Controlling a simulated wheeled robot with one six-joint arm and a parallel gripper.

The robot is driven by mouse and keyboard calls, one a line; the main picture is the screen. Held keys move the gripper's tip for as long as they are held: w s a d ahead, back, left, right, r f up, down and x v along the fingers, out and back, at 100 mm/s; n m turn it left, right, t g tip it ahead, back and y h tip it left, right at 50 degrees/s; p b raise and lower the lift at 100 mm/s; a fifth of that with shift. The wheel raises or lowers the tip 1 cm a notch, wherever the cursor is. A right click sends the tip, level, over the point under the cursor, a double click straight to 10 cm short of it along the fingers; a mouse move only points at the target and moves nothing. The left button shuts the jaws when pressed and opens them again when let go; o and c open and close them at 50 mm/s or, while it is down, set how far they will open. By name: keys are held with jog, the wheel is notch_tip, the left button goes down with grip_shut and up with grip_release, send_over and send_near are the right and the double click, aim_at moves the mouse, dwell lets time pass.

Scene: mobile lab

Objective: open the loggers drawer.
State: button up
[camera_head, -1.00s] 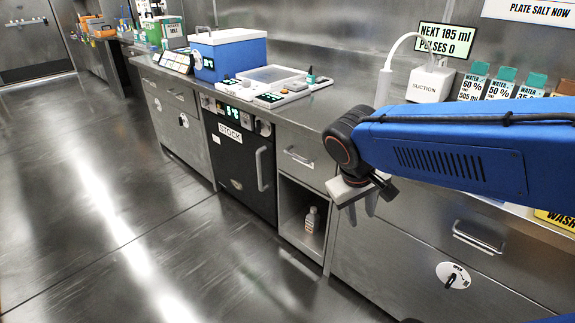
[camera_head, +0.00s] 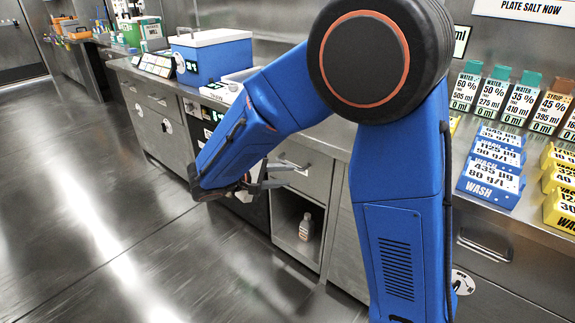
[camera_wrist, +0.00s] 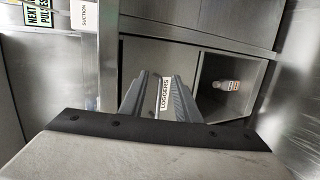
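The loggers drawer (camera_head: 317,172) is a steel front above an open cubby, and it looks closed. Its label, reading LOGGERS (camera_wrist: 163,93), shows between my fingers in the wrist view. My gripper (camera_head: 279,175) is in front of this drawer, with its fingertips close to the handle (camera_head: 299,164). In the wrist view my gripper (camera_wrist: 162,78) has its two fingers apart with a gap between them. The handle is not clear there, and I cannot tell whether the fingers touch it.
The open cubby (camera_head: 287,218) below holds a small bottle (camera_head: 306,227). A blue box with a white lid (camera_head: 212,58) stands on the counter. The floor (camera_head: 90,190) in front is clear.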

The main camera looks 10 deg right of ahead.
aim_at(287, 163)
jog(key=w+a+f+n+t, duration=0.2)
jog(key=w+a+f+t, duration=0.15)
jog(key=a, duration=0.55)
jog(key=shift+h, duration=0.3)
jog(key=x, duration=1.1)
jog(key=r+x, duration=0.1)
jog(key=x, duration=0.5)
jog(key=shift+w+d+f, duration=0.1)
jog(key=shift+w+d, duration=0.2)
jog(key=shift+w, duration=0.05)
grip_shut()
